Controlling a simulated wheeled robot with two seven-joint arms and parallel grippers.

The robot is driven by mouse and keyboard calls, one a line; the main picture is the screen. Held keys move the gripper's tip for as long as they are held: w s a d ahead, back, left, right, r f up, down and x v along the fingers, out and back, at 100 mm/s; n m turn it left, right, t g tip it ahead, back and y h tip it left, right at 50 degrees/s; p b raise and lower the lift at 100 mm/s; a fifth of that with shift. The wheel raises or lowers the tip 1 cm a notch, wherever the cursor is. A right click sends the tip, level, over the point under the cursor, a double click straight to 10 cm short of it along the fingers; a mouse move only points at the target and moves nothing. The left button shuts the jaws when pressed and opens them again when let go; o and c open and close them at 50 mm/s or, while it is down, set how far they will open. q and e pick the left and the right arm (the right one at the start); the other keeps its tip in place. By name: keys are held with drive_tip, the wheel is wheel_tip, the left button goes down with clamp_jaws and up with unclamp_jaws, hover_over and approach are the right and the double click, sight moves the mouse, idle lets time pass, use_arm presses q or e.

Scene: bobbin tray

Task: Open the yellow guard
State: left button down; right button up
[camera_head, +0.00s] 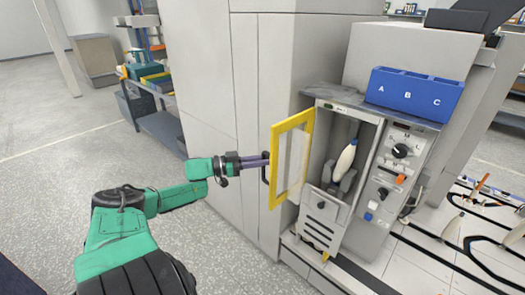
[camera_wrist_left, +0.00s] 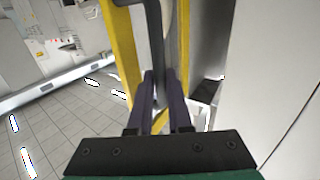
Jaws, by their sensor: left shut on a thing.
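The yellow guard (camera_head: 290,158) is a yellow-framed door with a clear pane, standing swung out to the left of the machine's open compartment in the head view. It also shows in the left wrist view (camera_wrist_left: 125,50), close up. Its dark handle (camera_head: 265,170) is on the guard's outer side; it also shows in the left wrist view (camera_wrist_left: 154,40). My left gripper (camera_head: 266,160) is shut on the handle, its purple fingers on either side of it in the left wrist view (camera_wrist_left: 161,88). My right gripper is not in view.
Inside the compartment a white bobbin (camera_head: 346,158) stands tilted. A control panel (camera_head: 396,165) with knobs is to its right, and a blue A-B-C bin (camera_head: 413,95) sits on top. Tall grey cabinets (camera_head: 210,100) stand close behind the guard. The floor at left is clear.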

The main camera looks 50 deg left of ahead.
use_arm(q)
drive_tip(key=shift+r, duration=0.1)
drive_tip(key=c, duration=1)
unclamp_jaws()
drive_tip(key=shift+o, duration=0.8)
drive_tip(key=shift+w+d, duration=0.15)
drive_tip(key=p+v, duration=0.2)
drive_tip(key=v, duration=1.2)
drive_tip(key=shift+s, duration=0.3)
